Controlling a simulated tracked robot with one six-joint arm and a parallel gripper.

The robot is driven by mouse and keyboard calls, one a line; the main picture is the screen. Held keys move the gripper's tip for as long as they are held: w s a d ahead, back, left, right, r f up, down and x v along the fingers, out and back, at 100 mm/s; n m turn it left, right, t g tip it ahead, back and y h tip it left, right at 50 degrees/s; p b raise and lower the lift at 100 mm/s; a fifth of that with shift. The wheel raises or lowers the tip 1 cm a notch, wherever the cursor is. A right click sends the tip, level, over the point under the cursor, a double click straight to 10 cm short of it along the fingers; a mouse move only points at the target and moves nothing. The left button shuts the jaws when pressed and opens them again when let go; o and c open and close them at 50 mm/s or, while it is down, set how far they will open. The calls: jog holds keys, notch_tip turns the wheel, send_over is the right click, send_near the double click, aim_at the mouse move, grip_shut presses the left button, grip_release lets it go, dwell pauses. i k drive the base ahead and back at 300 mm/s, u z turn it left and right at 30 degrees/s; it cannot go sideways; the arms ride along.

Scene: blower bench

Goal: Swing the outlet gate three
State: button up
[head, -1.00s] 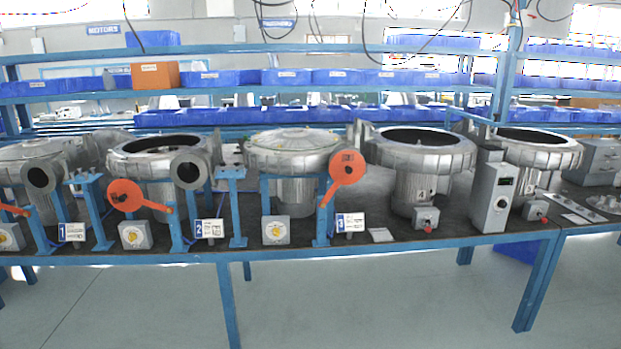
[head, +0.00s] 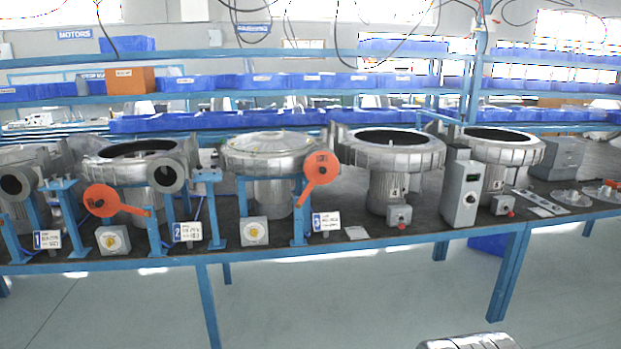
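Outlet gate three is an orange disc (head: 321,165) on a short orange arm, by the blue post beside the number 3 card (head: 325,222). The disc stands raised, its arm slanting down to the left to the post. It sits in front of where the third blower's (head: 268,155) outlet would be, and no opening shows there. The gate by the number 2 card (head: 187,232), also an orange disc (head: 100,200), is swung down to the left, and the round outlet (head: 168,175) shows open. My gripper is not in view.
A blue-framed bench (head: 400,240) carries a row of blowers. Small grey boxes with yellow dials (head: 254,232) stand along its front. A tall grey control box (head: 461,194) stands right of gate three. A silver ribbed shape (head: 468,342) shows at the bottom edge. The floor (head: 330,300) in front is clear.

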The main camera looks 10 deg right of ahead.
aim_at(321, 168)
jog(key=u, duration=0.25)
jog(key=i, duration=0.95)
jog(key=u, duration=0.45)
jog(key=i, duration=1)
